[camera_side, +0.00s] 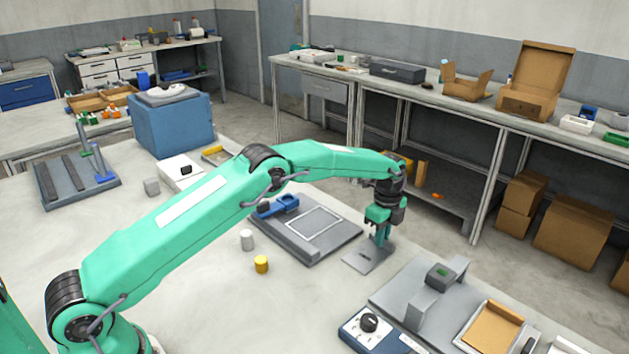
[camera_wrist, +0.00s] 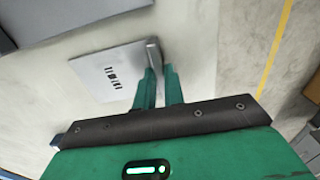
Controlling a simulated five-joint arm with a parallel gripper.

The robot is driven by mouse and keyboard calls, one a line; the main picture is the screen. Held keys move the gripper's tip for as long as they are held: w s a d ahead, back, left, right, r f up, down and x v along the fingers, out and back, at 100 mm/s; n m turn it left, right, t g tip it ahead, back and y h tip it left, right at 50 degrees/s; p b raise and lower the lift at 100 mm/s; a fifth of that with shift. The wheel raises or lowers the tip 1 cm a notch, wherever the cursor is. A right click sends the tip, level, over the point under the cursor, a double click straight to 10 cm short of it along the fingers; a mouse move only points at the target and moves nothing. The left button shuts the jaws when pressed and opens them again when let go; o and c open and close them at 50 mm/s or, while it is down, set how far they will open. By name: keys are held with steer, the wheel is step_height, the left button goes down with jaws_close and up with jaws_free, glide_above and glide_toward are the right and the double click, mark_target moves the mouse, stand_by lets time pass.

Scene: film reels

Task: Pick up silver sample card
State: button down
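The silver sample card (camera_side: 362,259) is a flat grey plate with a small dark mark, lying on or very near the pale table in the side view. In the wrist view the card (camera_wrist: 110,72) shows several dark marks and a raised grey tab (camera_wrist: 153,50) at its right edge. My gripper (camera_side: 382,241) points down at the card's far edge. In the wrist view the gripper's two green fingers (camera_wrist: 160,68) stand a small gap apart, with the tab at their tips. I cannot tell whether they press on it.
A grey board with a framed rectangle (camera_side: 312,222) lies left of the card. A grey fixture plate (camera_side: 395,290) lies to its right, near a control box with a black knob (camera_side: 368,323).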

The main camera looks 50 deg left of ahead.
steer(key=shift+r, duration=0.1)
steer(key=shift+r, duration=0.75)
step_height(320, 180, up, 3)
steer(key=shift+d+f, duration=0.15)
steer(key=s+d+r, duration=0.6)
steer(key=s+d, duration=0.1)
steer(key=d, duration=0.2)
steer(key=shift+r, duration=0.35)
